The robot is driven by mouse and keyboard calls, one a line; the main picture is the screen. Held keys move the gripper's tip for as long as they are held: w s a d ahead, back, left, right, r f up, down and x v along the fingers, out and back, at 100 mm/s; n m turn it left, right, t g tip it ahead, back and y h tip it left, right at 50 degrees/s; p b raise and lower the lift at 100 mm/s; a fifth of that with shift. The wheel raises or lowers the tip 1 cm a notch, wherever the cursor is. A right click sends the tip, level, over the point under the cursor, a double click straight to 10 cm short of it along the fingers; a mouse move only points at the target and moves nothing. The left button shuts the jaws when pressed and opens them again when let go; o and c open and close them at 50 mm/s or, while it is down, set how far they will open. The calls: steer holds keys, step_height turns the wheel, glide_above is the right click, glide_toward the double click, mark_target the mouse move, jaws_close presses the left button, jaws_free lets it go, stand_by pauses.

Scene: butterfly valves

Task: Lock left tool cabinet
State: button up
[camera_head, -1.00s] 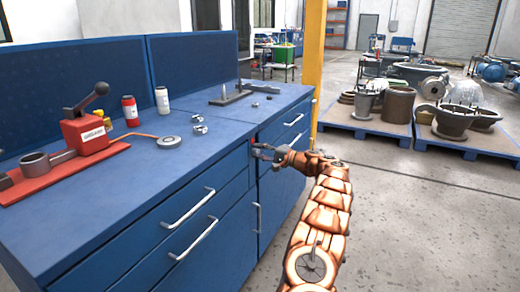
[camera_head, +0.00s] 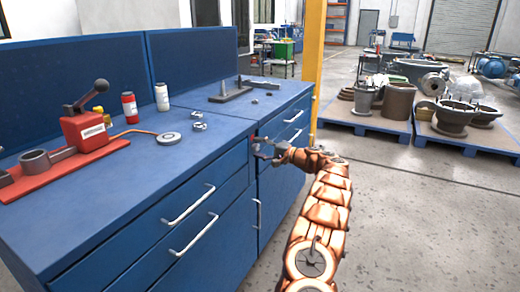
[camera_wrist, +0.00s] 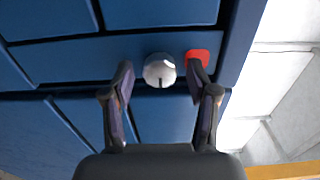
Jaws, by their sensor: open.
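The blue left cabinet (camera_head: 222,248) has silver handles on its front. In the wrist view, a round silver lock knob (camera_wrist: 159,70) with a dark slot sits on a blue cabinet front. In the head view, my gripper (camera_head: 262,150) is at the cabinet front, just below the worktop edge, and the knob is hidden or too small to make out.
A yellow post (camera_head: 314,70) stands behind. Open floor (camera_head: 400,215) lies to the right.

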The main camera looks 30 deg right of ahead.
steer(key=v, duration=1.2)
stand_by(0.3)
